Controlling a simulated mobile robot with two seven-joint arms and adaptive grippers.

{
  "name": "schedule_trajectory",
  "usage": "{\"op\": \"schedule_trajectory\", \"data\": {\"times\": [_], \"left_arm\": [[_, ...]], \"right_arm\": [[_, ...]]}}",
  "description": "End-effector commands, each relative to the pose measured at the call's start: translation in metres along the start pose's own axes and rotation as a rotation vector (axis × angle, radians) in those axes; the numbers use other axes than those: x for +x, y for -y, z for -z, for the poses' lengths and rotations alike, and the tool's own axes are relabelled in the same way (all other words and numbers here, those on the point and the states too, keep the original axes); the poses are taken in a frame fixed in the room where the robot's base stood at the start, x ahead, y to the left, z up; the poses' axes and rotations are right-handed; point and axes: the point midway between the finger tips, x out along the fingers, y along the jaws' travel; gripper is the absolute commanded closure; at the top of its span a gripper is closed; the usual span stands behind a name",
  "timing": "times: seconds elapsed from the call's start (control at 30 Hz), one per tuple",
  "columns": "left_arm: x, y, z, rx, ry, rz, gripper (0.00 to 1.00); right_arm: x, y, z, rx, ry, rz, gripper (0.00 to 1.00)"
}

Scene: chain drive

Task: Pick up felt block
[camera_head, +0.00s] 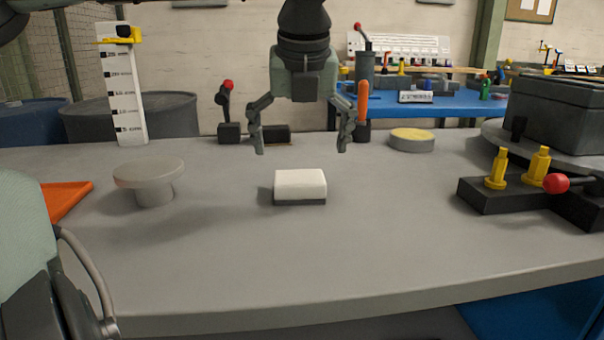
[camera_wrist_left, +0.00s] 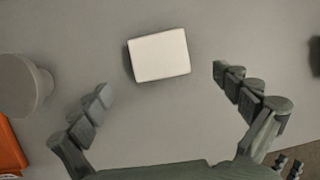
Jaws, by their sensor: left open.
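The felt block (camera_head: 300,185) is a small white block with a dark base, lying flat on the grey table in the middle of the head view. In the left wrist view, the felt block (camera_wrist_left: 159,55) shows its pale top just beyond the fingertips. My left gripper (camera_head: 300,150) is open and empty, pointing down above the table with its fingers spread wider than the block. In the left wrist view, the open left gripper (camera_wrist_left: 161,84) has one finger on each side, apart from the block. My right gripper is not in view.
A black fixture (camera_head: 515,196) with yellow pegs is at right. A round yellow-topped pad (camera_head: 411,140) lies behind. The table front is clear.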

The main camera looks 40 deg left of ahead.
Motion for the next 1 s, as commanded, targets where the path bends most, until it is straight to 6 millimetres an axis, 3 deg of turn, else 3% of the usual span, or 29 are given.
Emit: {"op": "schedule_trajectory", "data": {"times": [0.17, 0.7, 1.0], "left_arm": [[0.007, 0.0, 0.001, 0.001, -0.002, -0.001, 0.0], [0.075, -0.002, 0.001, -0.001, -0.001, 0.0, 0.0], [0.078, -0.002, 0.0, -0.001, 0.0, 0.001, 0.03]], "right_arm": [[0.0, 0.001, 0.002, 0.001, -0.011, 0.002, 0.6], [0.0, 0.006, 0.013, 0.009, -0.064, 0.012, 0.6], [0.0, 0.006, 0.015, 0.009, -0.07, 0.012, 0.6]]}}
